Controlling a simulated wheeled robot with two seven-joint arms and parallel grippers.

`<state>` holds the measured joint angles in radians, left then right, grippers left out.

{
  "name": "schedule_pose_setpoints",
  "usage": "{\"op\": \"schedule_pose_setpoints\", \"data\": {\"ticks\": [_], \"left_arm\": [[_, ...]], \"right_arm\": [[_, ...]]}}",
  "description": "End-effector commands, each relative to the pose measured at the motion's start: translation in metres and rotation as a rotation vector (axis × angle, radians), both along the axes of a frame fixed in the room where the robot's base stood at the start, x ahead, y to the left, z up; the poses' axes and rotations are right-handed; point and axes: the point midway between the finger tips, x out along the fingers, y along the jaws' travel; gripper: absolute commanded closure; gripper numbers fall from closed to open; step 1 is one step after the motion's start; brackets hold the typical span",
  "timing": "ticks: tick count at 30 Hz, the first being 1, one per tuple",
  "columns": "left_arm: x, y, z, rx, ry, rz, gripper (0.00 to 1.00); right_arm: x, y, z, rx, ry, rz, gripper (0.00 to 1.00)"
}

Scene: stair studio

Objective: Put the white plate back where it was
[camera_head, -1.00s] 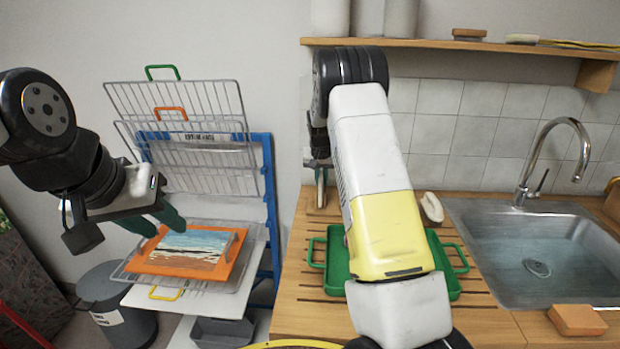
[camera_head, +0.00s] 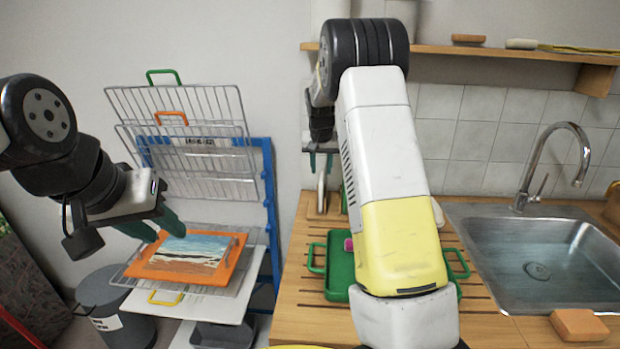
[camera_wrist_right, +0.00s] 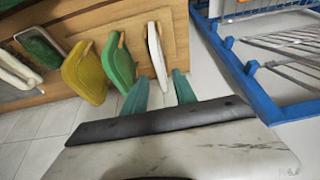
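The white plate (camera_wrist_right: 155,50) stands on edge at the wooden counter in the right wrist view, the end one beside the green plate (camera_wrist_right: 118,62). In the head view it is a thin upright edge (camera_head: 321,190) left of my arm. My right gripper (camera_wrist_right: 163,82) points at it with its green fingers apart, one on each side of the plate's near end; gaps show. In the head view its fingers (camera_head: 321,163) are just above the plate.
A yellow plate (camera_wrist_right: 85,72) stands beyond the green one. A green tray (camera_head: 340,280) lies on the slatted counter (camera_head: 300,310), partly hidden by my right arm. A metal sink (camera_head: 540,265) is to the right. A blue rack (camera_head: 268,200) with wire shelves stands left.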

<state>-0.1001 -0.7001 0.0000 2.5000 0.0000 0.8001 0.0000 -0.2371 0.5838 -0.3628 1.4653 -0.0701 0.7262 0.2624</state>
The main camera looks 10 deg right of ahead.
Motion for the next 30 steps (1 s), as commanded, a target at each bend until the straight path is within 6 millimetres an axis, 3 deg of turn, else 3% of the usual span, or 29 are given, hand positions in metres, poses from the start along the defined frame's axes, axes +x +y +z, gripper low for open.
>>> {"op": "schedule_pose_setpoints", "data": {"ticks": [3, 10, 14, 18, 24, 30], "left_arm": [[0.000, 0.000, 0.000, 0.000, 0.000, 0.000, 0.64], [0.000, 0.000, 0.000, 0.000, 0.000, 0.000, 0.64], [0.000, 0.000, 0.000, 0.000, 0.000, 0.000, 0.64], [0.000, 0.000, 0.000, 0.000, 0.000, 0.000, 0.64], [0.000, 0.000, 0.000, 0.000, 0.000, 0.000, 0.64], [0.000, 0.000, 0.000, 0.000, 0.000, 0.000, 0.64]], "right_arm": [[-0.007, 0.002, 0.019, 0.000, -0.002, 0.000, 0.67], [-0.020, 0.003, 0.039, 0.010, -0.004, 0.002, 0.67], [-0.051, 0.004, 0.063, 0.054, -0.014, 0.017, 0.67], [-0.110, 0.012, 0.098, 0.120, -0.036, 0.063, 0.67], [-0.207, 0.030, 0.132, 0.182, -0.077, 0.155, 0.67], [-0.305, 0.049, 0.140, 0.193, -0.125, 0.256, 0.67]]}}
